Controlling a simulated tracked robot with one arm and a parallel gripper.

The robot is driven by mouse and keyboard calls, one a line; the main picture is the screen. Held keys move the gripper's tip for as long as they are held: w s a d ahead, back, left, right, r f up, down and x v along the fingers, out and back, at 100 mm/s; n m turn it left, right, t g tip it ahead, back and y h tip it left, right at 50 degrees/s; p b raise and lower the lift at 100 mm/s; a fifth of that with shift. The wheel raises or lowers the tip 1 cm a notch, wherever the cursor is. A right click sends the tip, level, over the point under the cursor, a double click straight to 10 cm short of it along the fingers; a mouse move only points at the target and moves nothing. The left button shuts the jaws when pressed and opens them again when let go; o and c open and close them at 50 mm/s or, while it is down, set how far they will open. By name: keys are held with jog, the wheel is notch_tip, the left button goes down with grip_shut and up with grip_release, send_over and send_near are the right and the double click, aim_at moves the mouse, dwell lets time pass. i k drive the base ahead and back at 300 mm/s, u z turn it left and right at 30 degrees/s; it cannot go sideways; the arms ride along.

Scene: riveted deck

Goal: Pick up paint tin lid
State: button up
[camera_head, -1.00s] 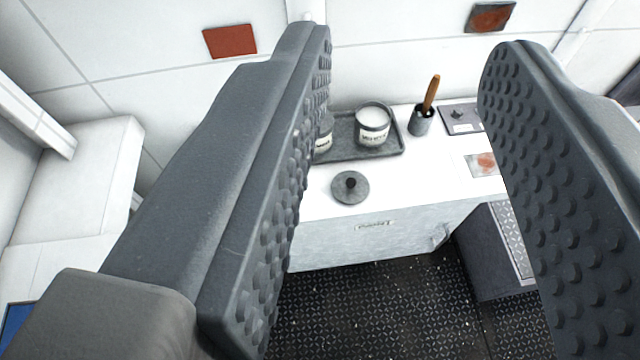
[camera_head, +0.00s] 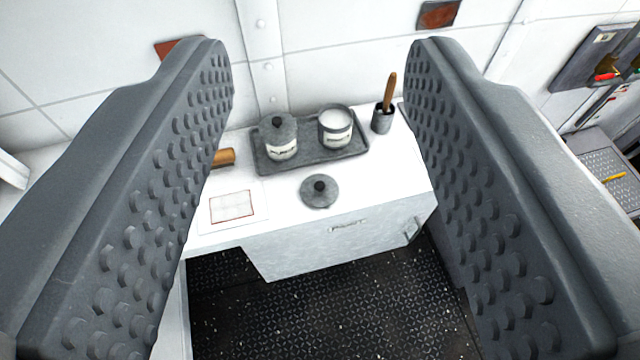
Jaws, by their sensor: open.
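The paint tin lid (camera_head: 319,193) is a round grey disc with a dark knob. It lies flat on the white counter (camera_head: 284,207), near the front edge and in front of the tray. My gripper (camera_head: 322,60) is open and empty. Its two studded jaws frame the lid from left and right, with the lid beyond them and not touched. An open paint tin (camera_head: 336,136) with white contents stands on the dark tray (camera_head: 300,164). A second tin (camera_head: 281,150) beside it has a similar knobbed lid on.
A dark pot (camera_head: 382,121) with a wooden-handled tool stands right of the tray. A framed card (camera_head: 232,207) lies on the counter at left, with a brown wooden piece (camera_head: 224,157) behind it. A wall panel (camera_head: 597,60) is at upper right. The patterned floor (camera_head: 330,285) in front is clear.

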aim_at(317, 190)
jog(key=u, duration=0.85)
jog(key=k, duration=1.1)
jog(key=z, duration=0.95)
jog(key=i, duration=1.7)
jog(key=u, duration=0.05)
